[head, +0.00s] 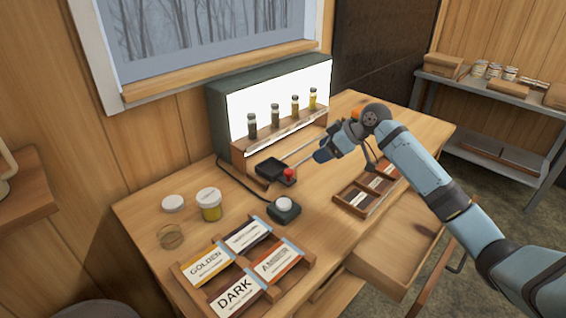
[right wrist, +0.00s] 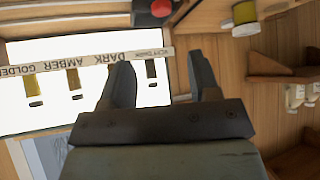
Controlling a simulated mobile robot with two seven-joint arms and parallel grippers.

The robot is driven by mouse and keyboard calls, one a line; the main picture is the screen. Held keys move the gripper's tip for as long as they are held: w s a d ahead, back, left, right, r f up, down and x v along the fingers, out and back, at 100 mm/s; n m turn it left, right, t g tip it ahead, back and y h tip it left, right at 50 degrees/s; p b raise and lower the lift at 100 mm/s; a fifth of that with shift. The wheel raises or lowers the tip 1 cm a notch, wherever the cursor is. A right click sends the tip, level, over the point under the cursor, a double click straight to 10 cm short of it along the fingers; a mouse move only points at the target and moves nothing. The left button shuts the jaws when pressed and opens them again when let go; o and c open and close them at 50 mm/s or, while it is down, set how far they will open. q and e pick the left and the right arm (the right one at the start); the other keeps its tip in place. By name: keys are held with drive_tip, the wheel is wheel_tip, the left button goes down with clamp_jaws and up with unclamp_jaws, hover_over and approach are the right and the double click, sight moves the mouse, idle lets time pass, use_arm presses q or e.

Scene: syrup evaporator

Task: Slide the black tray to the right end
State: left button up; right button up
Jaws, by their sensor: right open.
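The black tray (head: 270,168) sits at the left end of its rails, in front of the light box, with a red knob (head: 289,174) at its front right. In the right wrist view the black tray (right wrist: 145,19) and red knob (right wrist: 161,8) show at the top edge, beyond the fingertips. My right gripper (head: 319,156) is to the right of the knob, above the rails, apart from the knob. In the right wrist view my right gripper (right wrist: 160,68) has its two fingers spread with nothing between them. My left gripper is not in view.
The lit box (head: 222,115) carries a shelf with several sample bottles (head: 275,114). A black device with a white button (head: 284,207) stands in front of the tray. A label rack (head: 235,287), a yellow jar (head: 209,205), a slide box (head: 366,193) and an open drawer (head: 392,255) are nearby.

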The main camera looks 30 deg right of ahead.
sight(289, 171)
drive_tip(key=x, duration=1.3)
drive_tip(key=shift+a+f, duration=0.1)
drive_tip(key=shift+a, duration=0.1)
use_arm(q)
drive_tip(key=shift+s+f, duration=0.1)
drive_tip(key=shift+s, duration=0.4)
use_arm(e)
drive_tip(key=shift+s, duration=0.1)
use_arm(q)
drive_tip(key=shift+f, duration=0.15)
use_arm(e)
clamp_jaws()
